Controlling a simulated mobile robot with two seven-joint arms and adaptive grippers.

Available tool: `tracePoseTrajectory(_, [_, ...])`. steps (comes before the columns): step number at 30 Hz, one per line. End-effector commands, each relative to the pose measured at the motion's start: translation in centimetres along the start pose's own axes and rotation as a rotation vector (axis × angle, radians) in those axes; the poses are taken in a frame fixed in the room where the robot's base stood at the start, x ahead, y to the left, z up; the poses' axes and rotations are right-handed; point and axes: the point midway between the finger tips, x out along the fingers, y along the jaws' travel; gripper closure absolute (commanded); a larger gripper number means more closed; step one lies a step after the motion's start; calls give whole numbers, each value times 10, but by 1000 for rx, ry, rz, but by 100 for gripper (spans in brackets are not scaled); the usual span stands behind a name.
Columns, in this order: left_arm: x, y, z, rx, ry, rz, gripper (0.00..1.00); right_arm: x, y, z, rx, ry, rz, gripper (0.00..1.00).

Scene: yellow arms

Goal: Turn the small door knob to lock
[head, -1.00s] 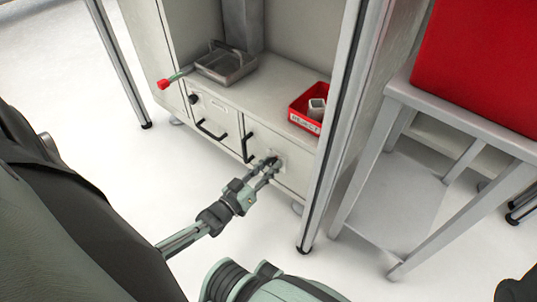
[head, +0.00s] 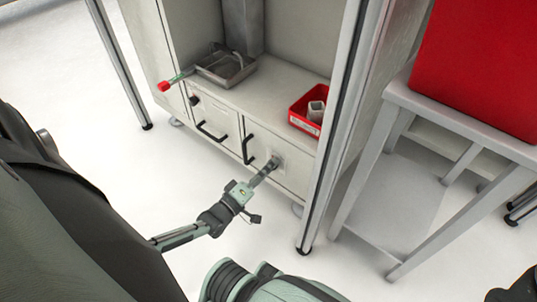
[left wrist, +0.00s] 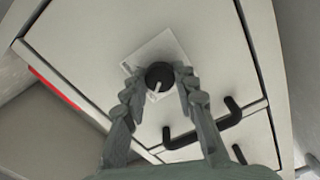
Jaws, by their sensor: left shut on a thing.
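The small door knob (left wrist: 160,76) is black and round with a white mark. It sits on a white square plate (left wrist: 164,47) on the cabinet door (left wrist: 100,35). In the left wrist view the mark points down and slightly left. My left gripper (left wrist: 158,82) has a finger on each side of the knob and is shut on it. In the head view my left gripper (head: 270,168) reaches the door (head: 292,178) with its fingers seen nearly edge-on, and they mostly hide the knob. My right gripper is not in view.
Black bar handles are on the door (head: 247,149) and on the panel to its left (head: 211,132). A red bin (head: 305,112) and a metal tray (head: 226,68) stand on the shelf above. A grey post (head: 335,140) rises right of the door.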

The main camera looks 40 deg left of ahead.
Motion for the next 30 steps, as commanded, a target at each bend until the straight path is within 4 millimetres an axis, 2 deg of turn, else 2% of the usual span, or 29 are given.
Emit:
tracePoseTrajectory(10, [0,0,1,-119,-1,0,100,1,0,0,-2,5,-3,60])
tracePoseTrajectory(25, [0,0,1,-136,-1,0,100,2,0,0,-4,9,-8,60])
tracePoseTrajectory(26, [0,0,1,-136,-1,0,70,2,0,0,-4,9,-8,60])
tracePoseTrajectory(30, [0,0,0,-136,-1,0,52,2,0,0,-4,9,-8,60])
